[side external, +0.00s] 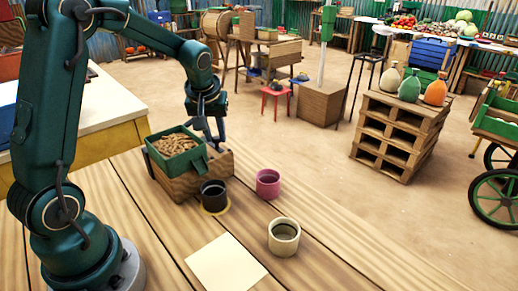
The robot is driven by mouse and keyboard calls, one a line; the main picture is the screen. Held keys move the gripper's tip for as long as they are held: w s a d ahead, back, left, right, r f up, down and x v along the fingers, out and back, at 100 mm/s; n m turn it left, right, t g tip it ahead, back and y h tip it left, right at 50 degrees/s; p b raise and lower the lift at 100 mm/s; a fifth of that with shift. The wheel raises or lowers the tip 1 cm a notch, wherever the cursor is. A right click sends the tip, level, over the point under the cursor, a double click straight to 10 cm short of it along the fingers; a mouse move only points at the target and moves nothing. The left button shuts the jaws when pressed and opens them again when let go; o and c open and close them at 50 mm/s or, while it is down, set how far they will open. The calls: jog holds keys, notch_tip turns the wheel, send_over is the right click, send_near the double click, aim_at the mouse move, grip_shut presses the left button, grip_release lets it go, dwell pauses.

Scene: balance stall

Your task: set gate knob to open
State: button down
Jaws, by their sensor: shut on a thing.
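A wooden dispenser box (174,185) stands on the plank table, with a green hopper (157,163) of tan pellets on top. A green chute-like part (197,161) shows on its right side. My gripper (215,143) points down at the box's back right. Its jaws are shut on the gate knob, which is too small and covered by the fingers to make out. The knob's setting cannot be read. A black cup (213,191) stands upright on a yellow disc (222,211) in front of the box's right end.
A pink cup (268,184) and a cream cup (284,238) stand right of the black cup. A pale square sheet (226,264) lies at the front. The table's right side is bare. A pallet stack (398,135) stands on the floor beyond.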

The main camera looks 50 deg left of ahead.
aim_at(216, 156)
jog(key=shift+d, duration=0.3)
jog(key=c, duration=0.7)
grip_release()
jog(key=shift+a, duration=0.1)
jog(key=shift+v, duration=2.6)
